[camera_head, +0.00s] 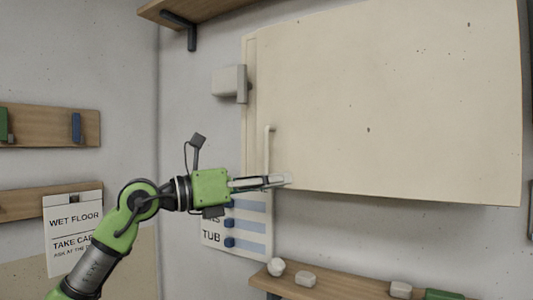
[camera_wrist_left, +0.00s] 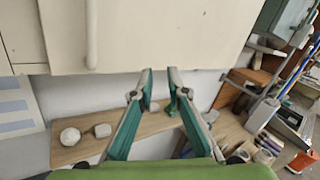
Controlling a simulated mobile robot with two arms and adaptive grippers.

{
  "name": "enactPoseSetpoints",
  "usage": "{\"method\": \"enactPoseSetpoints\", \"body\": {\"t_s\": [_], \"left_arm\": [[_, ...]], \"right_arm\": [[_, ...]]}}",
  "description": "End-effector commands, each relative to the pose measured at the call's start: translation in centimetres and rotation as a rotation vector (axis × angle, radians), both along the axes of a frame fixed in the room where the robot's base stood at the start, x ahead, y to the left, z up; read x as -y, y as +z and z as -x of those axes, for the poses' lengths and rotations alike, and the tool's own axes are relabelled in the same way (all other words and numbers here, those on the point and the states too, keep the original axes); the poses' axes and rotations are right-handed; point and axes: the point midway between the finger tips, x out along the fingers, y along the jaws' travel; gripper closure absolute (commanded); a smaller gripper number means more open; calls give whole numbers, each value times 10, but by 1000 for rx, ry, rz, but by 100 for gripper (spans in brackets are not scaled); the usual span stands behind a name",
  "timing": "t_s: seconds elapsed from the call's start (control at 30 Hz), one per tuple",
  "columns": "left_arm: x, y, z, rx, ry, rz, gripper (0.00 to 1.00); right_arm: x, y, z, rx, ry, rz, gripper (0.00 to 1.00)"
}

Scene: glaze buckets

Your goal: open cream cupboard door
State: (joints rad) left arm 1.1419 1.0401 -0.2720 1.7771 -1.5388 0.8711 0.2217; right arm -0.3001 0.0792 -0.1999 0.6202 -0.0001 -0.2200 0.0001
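The cream cupboard door (camera_head: 390,100) fills the upper right of the head view. Its pale vertical bar handle (camera_head: 268,150) is near the door's left edge. In the left wrist view the door (camera_wrist_left: 170,35) spans the top, with the handle (camera_wrist_left: 91,35) left of the fingers. My left gripper (camera_head: 287,180) is at the door's lower left, just right of and below the handle's lower end. In the left wrist view its fingers (camera_wrist_left: 160,72) are apart with nothing between them, not around the handle. Contact with the door cannot be told. My right gripper is out of view.
Below the cupboard is a wooden shelf (camera_head: 330,290) with pale lumps (camera_head: 305,279) and a green item (camera_head: 443,294). A pale box (camera_head: 229,81) is beside the cupboard's left side. A wall chart (camera_head: 250,240) hangs below left. The wall left of the cupboard has free room.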

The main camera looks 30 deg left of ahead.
Motion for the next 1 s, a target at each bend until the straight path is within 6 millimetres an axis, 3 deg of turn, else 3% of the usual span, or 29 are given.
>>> {"method": "enactPoseSetpoints", "body": {"t_s": [0.03, 0.2, 0.33, 0.57, 1.0], "left_arm": [[-20, 19, 13, 32, 78, -84, 85], [-77, 51, 44, 62, 292, -249, 85], [-96, 60, 53, 64, 364, -287, 85], [-90, 63, 30, 61, 367, -288, 85], [-65, 64, -56, 62, 365, -288, 85]], "right_arm": [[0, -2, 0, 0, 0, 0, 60], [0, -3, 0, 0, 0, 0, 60], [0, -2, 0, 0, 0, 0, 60], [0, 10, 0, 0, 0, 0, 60], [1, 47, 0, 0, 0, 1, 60]]}}
